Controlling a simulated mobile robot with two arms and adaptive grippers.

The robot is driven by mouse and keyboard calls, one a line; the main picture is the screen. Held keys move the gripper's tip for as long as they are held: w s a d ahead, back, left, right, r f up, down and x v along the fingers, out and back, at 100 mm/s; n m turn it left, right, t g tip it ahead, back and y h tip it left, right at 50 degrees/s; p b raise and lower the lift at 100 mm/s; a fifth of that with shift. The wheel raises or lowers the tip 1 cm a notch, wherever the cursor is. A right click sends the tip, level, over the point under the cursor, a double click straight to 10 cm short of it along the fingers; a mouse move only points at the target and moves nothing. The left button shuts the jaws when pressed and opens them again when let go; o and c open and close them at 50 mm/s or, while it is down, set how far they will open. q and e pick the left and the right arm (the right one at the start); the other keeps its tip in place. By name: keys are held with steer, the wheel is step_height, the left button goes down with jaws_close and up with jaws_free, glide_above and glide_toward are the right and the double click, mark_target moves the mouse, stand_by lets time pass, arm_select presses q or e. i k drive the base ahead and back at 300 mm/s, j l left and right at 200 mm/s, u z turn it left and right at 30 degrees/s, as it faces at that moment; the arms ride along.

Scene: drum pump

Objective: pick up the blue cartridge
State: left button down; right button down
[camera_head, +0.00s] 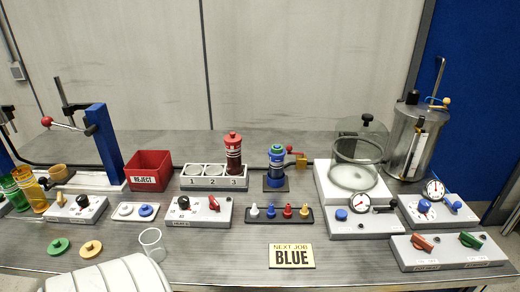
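The blue cartridge (276,165) appears to be the upright blue cylinder with pale bands and a green ring on its top. It stands on a small dark base behind the middle of the bench, beside a brass fitting (300,160) with a red knob. Whether it is fixed to the fitting cannot be told. A similar red cartridge (233,155) stands upright in place 3 of a grey rack (190,184); places 1 and 2 are empty. Neither of my grippers is in view.
A red reject bin (148,171) stands left of the rack. A glass bell jar (358,160) and a steel tank (415,140) stand to the right. In front are a tray of small coloured pegs (279,215) and a "NEXT JOB BLUE" sign (292,256). A blue press (104,140) stands left.

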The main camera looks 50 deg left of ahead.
mark_target(276, 167)
steer(key=u, duration=1.45)
steer(key=i+j+u, duration=0.15)
steer(key=u, duration=0.45)
